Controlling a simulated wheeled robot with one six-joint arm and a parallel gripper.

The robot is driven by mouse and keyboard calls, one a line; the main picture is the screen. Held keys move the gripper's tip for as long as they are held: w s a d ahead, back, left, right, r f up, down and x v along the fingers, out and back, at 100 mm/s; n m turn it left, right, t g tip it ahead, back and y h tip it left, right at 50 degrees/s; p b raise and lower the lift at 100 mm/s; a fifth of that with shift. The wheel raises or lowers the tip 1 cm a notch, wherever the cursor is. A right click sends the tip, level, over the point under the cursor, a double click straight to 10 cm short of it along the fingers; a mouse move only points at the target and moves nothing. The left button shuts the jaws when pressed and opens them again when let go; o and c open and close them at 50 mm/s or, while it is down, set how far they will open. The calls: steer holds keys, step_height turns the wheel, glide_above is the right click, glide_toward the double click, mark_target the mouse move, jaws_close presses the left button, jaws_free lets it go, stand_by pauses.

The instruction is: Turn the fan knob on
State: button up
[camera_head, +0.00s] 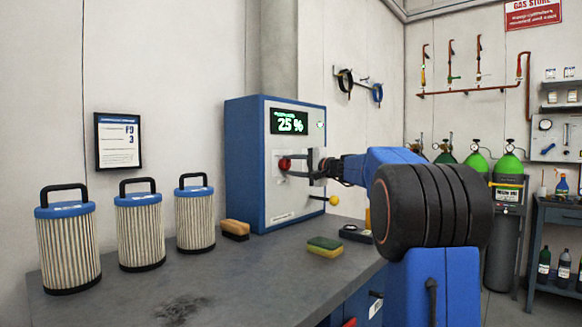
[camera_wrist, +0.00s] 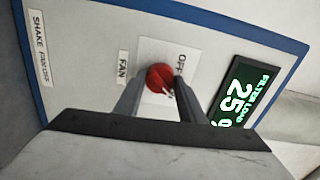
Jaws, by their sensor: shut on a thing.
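The red fan knob (camera_head: 285,164) is on the front panel of a blue cabinet (camera_head: 245,160) at the back of the bench. In the wrist view the knob (camera_wrist: 160,78) sits on a white plate beside a "FAN" label (camera_wrist: 122,68), with "OFF" lettering near it. A pale pointer mark shows on the knob's lower right. My gripper (camera_head: 290,166) reaches in from the right with its fingers at the knob. In the wrist view my gripper (camera_wrist: 155,88) has one finger on each side of the knob, shut on it. The cabinet display (camera_head: 289,122) reads 25 %.
Several things stand on the bench (camera_head: 240,285): pleated filters (camera_head: 140,235), a brush (camera_head: 235,229) and a sponge (camera_head: 325,246). The bench's front middle is clear except for a dark smudge.

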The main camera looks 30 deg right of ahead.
steer(key=shift+m, duration=0.5)
steer(key=shift+f, duration=0.1)
steer(key=o, duration=1)
steer(key=shift+d, duration=0.1)
steer(key=shift+o, duration=0.2)
steer(key=v, duration=1.7)
steer(key=shift+s, duration=0.2)
